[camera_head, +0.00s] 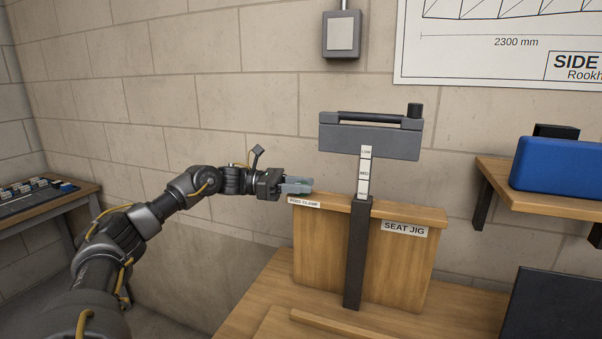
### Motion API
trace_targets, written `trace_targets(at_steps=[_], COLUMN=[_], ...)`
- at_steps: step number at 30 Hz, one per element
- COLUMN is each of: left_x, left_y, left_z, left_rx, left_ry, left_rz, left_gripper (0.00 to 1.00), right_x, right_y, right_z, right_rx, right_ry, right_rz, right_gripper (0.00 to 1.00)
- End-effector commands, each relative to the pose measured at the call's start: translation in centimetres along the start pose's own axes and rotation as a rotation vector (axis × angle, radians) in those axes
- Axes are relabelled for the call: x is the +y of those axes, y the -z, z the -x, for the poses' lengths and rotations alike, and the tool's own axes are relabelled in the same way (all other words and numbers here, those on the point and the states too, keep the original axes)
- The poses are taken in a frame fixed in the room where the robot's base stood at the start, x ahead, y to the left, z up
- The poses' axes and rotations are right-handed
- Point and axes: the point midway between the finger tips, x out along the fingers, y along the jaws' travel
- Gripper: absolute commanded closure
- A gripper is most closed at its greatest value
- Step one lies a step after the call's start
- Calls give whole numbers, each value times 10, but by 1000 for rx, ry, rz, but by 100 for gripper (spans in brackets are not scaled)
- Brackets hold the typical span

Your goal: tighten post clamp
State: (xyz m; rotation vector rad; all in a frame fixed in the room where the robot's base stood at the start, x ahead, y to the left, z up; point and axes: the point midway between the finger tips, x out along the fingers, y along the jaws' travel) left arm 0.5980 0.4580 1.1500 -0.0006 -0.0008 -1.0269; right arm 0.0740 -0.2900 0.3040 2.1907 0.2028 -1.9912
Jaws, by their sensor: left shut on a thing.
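The wooden seat jig (405,265) stands on the bench, with a "SEAT JIG" label on its front. A dark upright post (356,255) stands in front of it, with a white scale (364,175) reading LOW and MID, and a grey head with a bar (370,140) on top. A "POST CLAMP" label (304,201) sits at the jig's top left corner. My left gripper (298,185) is just above that label, shut on the post clamp, which the fingers mostly hide. The clamp's exact angle cannot be told. My right gripper is not in view.
A wooden shelf (560,185) at the right holds a blue case (565,165). A dark panel (555,305) is at the lower right. A wooden strip (340,324) lies on the bench front. A side table (40,205) with small parts is far left.

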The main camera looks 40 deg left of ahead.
Motion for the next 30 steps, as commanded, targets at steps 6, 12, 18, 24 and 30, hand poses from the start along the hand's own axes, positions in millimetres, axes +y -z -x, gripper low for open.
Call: trace_targets(at_steps=[6, 12, 18, 24, 30], left_x=[2, 2, 1, 1, 0], left_y=[-8, -4, 0, 2, 2], left_z=[0, -1, -1, -1, -1], left_rx=[-1, 1, 1, 1, 0], left_ry=[141, 271, 389, 487, 566], left_rz=[-3, -6, -8, -6, -5], left_gripper=[90, 90, 90, 90, 90], right_x=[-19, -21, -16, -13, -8], right_y=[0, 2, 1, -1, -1], right_z=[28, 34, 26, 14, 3], right_rx=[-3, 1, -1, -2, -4], right_ry=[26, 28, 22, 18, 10], right_rz=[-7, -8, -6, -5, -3], right_gripper=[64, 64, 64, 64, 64])
